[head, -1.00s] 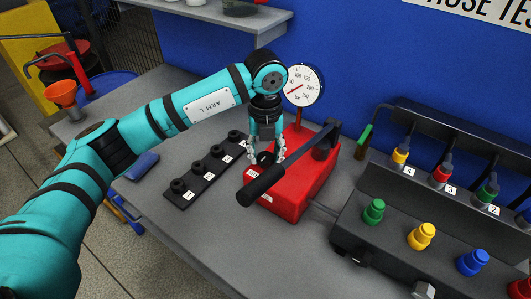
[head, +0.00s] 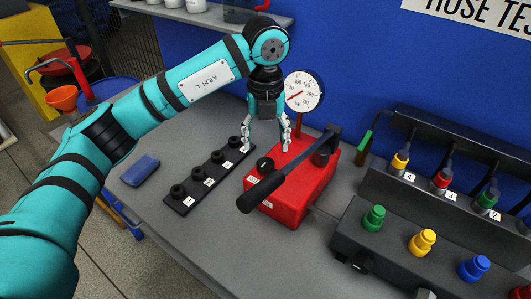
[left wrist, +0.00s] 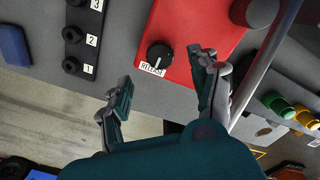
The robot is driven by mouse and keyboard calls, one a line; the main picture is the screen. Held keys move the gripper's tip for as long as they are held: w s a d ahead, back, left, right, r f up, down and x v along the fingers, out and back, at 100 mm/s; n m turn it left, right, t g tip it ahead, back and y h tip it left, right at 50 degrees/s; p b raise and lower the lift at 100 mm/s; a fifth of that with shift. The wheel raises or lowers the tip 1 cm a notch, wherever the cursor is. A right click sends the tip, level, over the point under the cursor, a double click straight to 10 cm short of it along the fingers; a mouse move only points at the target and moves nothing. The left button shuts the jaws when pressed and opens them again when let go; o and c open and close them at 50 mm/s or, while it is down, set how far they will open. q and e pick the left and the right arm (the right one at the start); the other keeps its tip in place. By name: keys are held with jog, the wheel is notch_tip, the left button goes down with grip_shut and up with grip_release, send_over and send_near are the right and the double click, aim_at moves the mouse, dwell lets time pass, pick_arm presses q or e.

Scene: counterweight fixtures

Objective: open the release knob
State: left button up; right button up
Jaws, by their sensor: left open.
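The release knob (head: 265,165) is a round black knob on the near left top of the red pump body (head: 315,185). In the left wrist view the knob (left wrist: 160,54) has a white mark and sits by a RELEASE label. My left gripper (head: 266,146) is open and empty, pointing down. In the head view its fingertips are above and behind the knob, apart from it. In the left wrist view the fingers (left wrist: 163,80) spread to either side below the knob, not touching it. My right gripper is in neither view.
A black pump lever (head: 290,172) slants over the red body. A pressure gauge (head: 303,91) stands behind. A black strip of numbered sockets (head: 207,180) lies left, with a blue item (head: 140,170) beyond. A dark block with coloured caps (head: 405,238) stands right.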

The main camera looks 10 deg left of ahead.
aim_at(266, 162)
pick_arm(q)
notch_tip(266, 162, up, 5)
jog(key=shift+r, duration=0.15)
dwell(0.4)
